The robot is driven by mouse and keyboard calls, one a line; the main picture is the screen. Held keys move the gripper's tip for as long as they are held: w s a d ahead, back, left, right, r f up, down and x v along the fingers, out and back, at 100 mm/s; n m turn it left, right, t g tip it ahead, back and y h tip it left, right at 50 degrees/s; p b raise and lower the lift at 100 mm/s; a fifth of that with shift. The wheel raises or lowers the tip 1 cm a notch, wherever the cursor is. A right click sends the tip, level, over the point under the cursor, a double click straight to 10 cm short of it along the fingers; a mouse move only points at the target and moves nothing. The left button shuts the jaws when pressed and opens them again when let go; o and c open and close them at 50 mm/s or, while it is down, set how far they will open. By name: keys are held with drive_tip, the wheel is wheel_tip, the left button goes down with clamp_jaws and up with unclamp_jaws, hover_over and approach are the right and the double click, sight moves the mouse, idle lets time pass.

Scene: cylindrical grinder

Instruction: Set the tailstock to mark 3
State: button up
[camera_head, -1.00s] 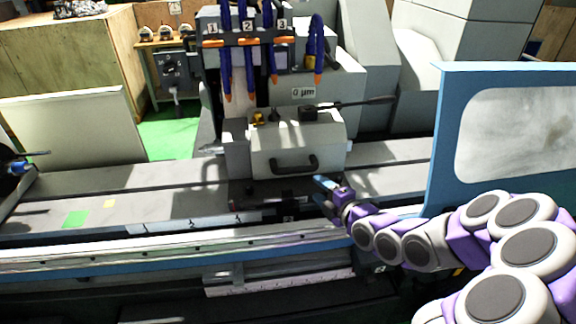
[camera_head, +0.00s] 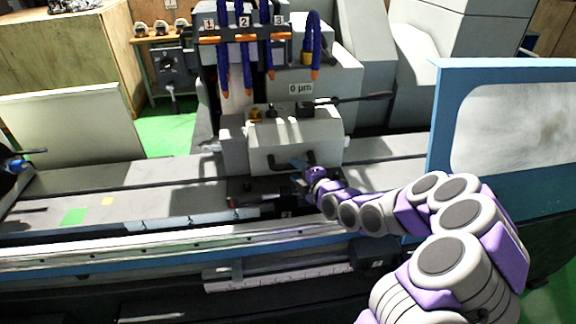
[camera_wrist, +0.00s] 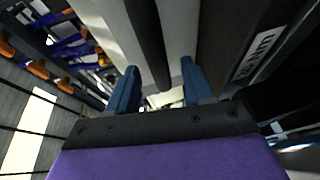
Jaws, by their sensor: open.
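The tailstock (camera_head: 258,150) is a light grey block with a black curved handle on its front, standing on the machine table. A scale strip with marks (camera_head: 190,222) runs along the table's front edge; a label also shows just below the tailstock's base. My gripper (camera_head: 300,164) is at the right part of the handle in the head view. In the wrist view its two blue fingers (camera_wrist: 157,90) are apart, with a dark bar (camera_wrist: 147,40), which looks like the handle, running between them. I cannot tell whether the fingers touch it.
A long dark lever (camera_head: 350,99) sticks out rightward from the tailstock's top. Blue coolant hoses (camera_head: 245,65) hang behind it under labels 1, 2 and 3. A blue-framed door (camera_head: 440,150) stands at the right beside my arm. The table is mostly clear left of the tailstock.

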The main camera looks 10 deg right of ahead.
sight(293, 169)
drive_tip(key=x, duration=0.4)
drive_tip(key=shift+w+a+f, duration=0.15)
drive_tip(key=shift+w, duration=0.1)
drive_tip(key=shift+w+a+b, duration=0.15)
drive_tip(key=shift+w+b, duration=0.15)
drive_tip(key=shift+w, duration=0.2)
drive_tip(key=shift+f, duration=0.1)
clamp_jaws()
